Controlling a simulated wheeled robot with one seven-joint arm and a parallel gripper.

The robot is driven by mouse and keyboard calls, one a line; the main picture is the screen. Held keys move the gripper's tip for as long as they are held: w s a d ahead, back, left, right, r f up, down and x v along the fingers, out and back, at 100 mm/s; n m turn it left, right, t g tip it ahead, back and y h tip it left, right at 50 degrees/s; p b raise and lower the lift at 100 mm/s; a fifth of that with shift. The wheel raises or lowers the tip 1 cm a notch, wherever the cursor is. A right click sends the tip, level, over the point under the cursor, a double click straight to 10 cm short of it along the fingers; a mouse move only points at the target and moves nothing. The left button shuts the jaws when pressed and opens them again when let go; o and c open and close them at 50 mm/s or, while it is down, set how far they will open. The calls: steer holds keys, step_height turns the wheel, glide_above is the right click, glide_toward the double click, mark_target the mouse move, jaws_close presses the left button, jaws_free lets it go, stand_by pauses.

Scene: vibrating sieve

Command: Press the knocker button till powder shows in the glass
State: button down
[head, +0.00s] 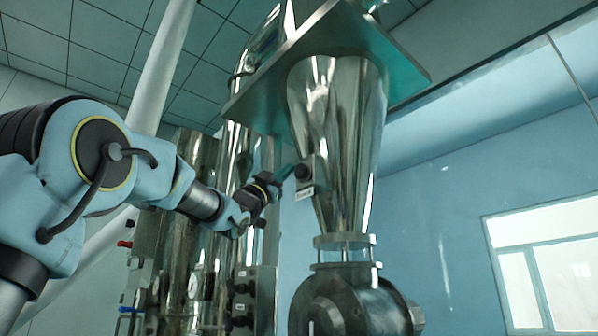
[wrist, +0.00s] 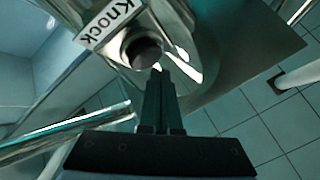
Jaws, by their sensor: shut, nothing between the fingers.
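The knocker button (wrist: 143,52) is a dark round knob on a metal box, beside a white label (wrist: 107,22) reading "Knock". In the head view the button (head: 301,171) sticks out from the left side of the shiny steel cone (head: 335,130). My gripper (wrist: 158,74) is shut and empty, its tips close to the button's lower edge in the wrist view. In the head view my gripper (head: 288,171) is just left of the button. I cannot tell whether they touch. The glass (head: 345,250) is a short clear ring under the cone; it looks pale blue and see-through.
A broad metal plate (head: 325,65) overhangs the cone and my gripper. A round steel housing (head: 345,303) sits below the glass. The room right of the cone is free.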

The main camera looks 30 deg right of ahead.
steer(key=shift+d, duration=0.15)
stand_by(0.5)
steer(key=shift+d, duration=0.3)
steer(key=shift+w+d, duration=0.2)
steer(key=shift+d, duration=0.6)
stand_by(1.0)
steer(key=shift+a, duration=0.15)
steer(key=shift+s+a+b, duration=0.2)
steer(key=shift+a+b, duration=0.65)
steer(key=shift+a, duration=0.15)
